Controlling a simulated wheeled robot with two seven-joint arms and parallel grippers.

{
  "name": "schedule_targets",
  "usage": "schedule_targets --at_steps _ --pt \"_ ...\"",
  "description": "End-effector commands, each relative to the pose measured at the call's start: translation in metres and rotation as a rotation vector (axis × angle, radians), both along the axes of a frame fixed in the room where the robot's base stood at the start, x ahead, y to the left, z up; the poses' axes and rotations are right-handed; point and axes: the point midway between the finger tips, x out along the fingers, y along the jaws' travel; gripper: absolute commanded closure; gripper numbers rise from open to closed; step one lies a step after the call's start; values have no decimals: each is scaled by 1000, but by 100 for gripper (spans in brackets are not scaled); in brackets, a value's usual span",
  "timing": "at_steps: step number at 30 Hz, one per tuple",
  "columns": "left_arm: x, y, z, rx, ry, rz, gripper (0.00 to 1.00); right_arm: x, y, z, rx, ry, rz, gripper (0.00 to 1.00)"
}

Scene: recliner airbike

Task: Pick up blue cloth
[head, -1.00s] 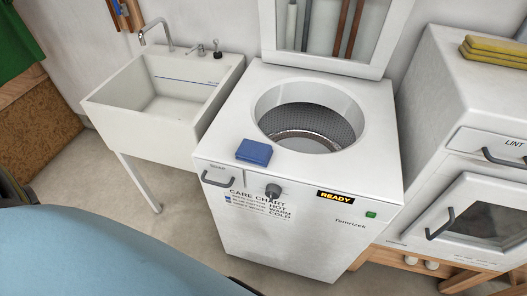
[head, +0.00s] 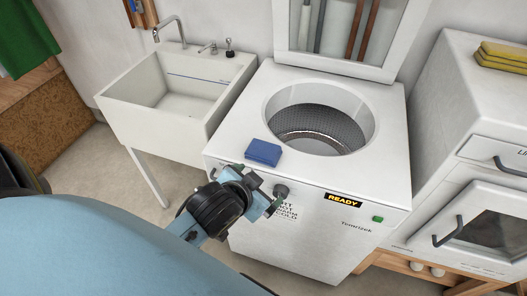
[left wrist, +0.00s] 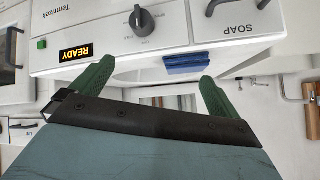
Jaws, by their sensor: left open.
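The blue cloth (head: 263,152) is a folded pad lying on the front left of the white washer's top (head: 228,146), beside the open round drum. In the left wrist view the cloth (left wrist: 187,63) shows edge-on, ahead of the fingers. My left gripper (head: 262,196) is in front of the washer's front panel, lower than the cloth and apart from it. Its two green fingers (left wrist: 154,84) are spread wide with nothing between them. My right gripper is in neither view.
The drum opening (head: 318,122) lies right of the cloth, under a raised lid (head: 340,66). A knob (head: 281,191) sticks out of the front panel. A sink (head: 130,104) stands left, a dryer (head: 456,110) with yellow folded cloths (head: 503,55) right.

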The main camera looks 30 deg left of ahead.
Motion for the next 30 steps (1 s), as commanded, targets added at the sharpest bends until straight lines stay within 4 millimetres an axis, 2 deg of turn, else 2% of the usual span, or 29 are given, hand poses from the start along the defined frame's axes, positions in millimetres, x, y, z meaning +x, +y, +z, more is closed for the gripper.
schedule_targets --at_steps 1,3,5,9,13,15,17,20,21,24,27,29,30 --pt "21 -2 21 26 -108 -19 0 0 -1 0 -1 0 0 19" --pt "46 -6 50 58 -257 -51 0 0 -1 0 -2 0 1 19" --pt "66 -13 77 89 -387 -89 0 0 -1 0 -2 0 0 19" --pt "104 -41 145 173 -720 -234 0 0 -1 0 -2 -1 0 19" --pt "119 -87 206 277 -1039 -470 0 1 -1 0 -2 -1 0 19" --pt "117 -116 228 338 -1184 -632 0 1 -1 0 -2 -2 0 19" --pt "111 -140 240 394 -1286 -788 0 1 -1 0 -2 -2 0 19" --pt "99 -175 240 498 -1398 -1079 0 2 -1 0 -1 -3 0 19" --pt "93 -185 235 543 -1420 -1204 0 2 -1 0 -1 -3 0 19" --pt "85 -200 209 665 -1406 -1529 0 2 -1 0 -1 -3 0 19" --pt "83 -193 171 791 -1282 -1853 0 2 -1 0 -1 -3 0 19" --pt "87 -177 148 867 -1151 -2035 0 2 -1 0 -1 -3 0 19" --pt "92 -161 134 916 -1040 -2147 0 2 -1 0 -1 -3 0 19"
